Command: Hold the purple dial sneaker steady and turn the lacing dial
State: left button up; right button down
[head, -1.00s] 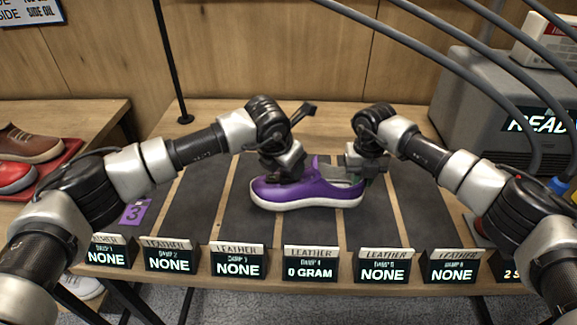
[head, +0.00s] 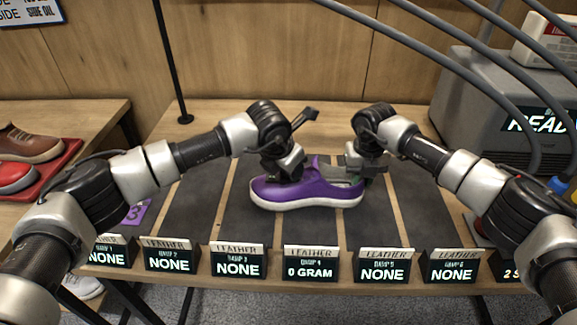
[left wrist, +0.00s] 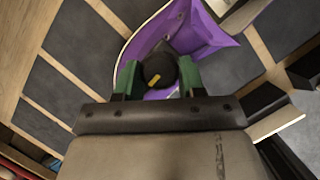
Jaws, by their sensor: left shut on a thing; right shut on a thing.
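The purple sneaker (head: 308,191) with a white sole sits upright on the dark mat in the middle of the bench, toe to the left. My left gripper (head: 288,178) comes down over the front of the shoe.
Small display stands (head: 310,264) line the bench's front edge. A grey machine (head: 490,95) stands at the back right. A red tray (head: 50,168) with other shoes is on the left table. Dark mat strips beside the sneaker are clear.

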pick_arm(q)
jog(key=m, duration=0.2)
jog(key=m+g+h, duration=0.1)
jog(key=m, duration=0.1)
jog(key=shift+w+a, duration=0.15)
jog(key=shift+w, duration=0.05)
jog(key=m+g, duration=0.1)
jog(key=m, duration=0.1)
jog(key=m+g, duration=0.1)
jog(key=m, duration=0.1)
jog(key=shift+w+m+h, duration=0.15)
jog(key=shift+m+h, duration=0.15)
jog(key=shift+m, duration=0.1)
jog(key=m+g, duration=0.1)
jog(key=m, duration=0.3)
jog(key=shift+w+m+g, duration=0.15)
jog(key=shift+m+g, duration=0.15)
jog(key=shift+g, duration=0.1)
jog(key=m+g, duration=0.1)
jog(key=m, duration=0.1)
jog(key=m+y, duration=0.1)
jog(key=m, duration=0.1)
jog(key=shift+w+m+g, duration=0.15)
jog(key=shift+m+g, duration=0.15)
jog(key=shift+g, duration=0.1)
pick_arm(e)
jog(key=shift+d, duration=0.1)
pick_arm(q)
jog(key=o, duration=0.7)
jog(key=shift+c, duration=0.2)
